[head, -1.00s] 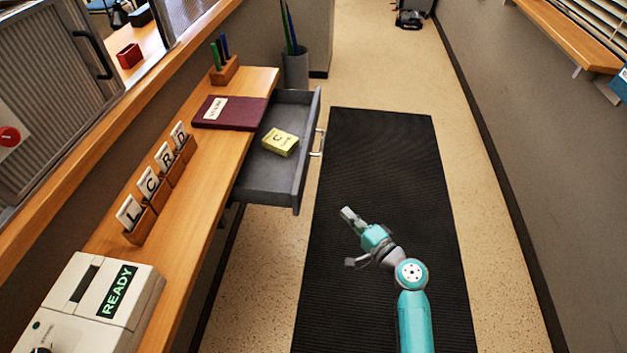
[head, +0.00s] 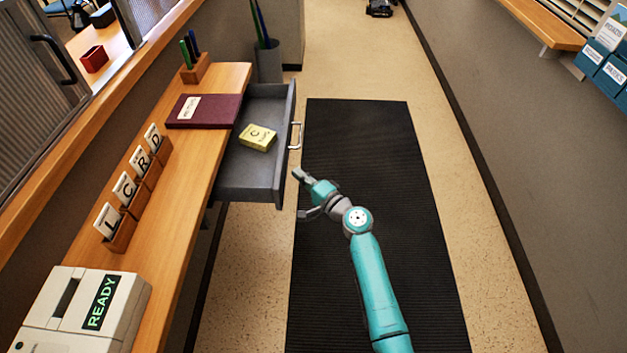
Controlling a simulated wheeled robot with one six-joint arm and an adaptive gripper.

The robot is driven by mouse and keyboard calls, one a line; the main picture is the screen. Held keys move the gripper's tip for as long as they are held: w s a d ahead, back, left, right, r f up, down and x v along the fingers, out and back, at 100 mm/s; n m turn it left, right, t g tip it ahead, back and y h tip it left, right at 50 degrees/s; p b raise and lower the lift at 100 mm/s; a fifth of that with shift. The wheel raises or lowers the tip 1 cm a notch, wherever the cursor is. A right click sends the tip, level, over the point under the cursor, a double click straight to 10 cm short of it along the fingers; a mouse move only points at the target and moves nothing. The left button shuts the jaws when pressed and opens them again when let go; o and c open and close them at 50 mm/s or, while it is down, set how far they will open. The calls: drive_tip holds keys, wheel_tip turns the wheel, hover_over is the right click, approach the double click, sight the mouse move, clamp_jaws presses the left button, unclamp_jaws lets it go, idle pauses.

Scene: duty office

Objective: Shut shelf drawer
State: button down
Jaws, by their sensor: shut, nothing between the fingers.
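The grey shelf drawer (head: 240,178) stands pulled out from under the wooden shelf (head: 192,195), on its right side. A yellow labelled block (head: 258,137) lies inside it. A pale bar handle (head: 295,135) is on the drawer's right-hand front. My gripper (head: 299,176) is shut and empty. It is just right of the drawer front, below the handle in the picture. Whether it touches the drawer cannot be told from this view.
On the shelf are a maroon book (head: 204,111), a pen block (head: 195,70), lettered card holders (head: 130,190) and a READY machine (head: 85,308). A grey bin (head: 267,62) stands beyond the drawer. The black mat (head: 370,200) is clear.

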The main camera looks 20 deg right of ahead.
drive_tip(key=shift+w+a, duration=0.3)
drive_tip(key=shift+a, duration=0.6)
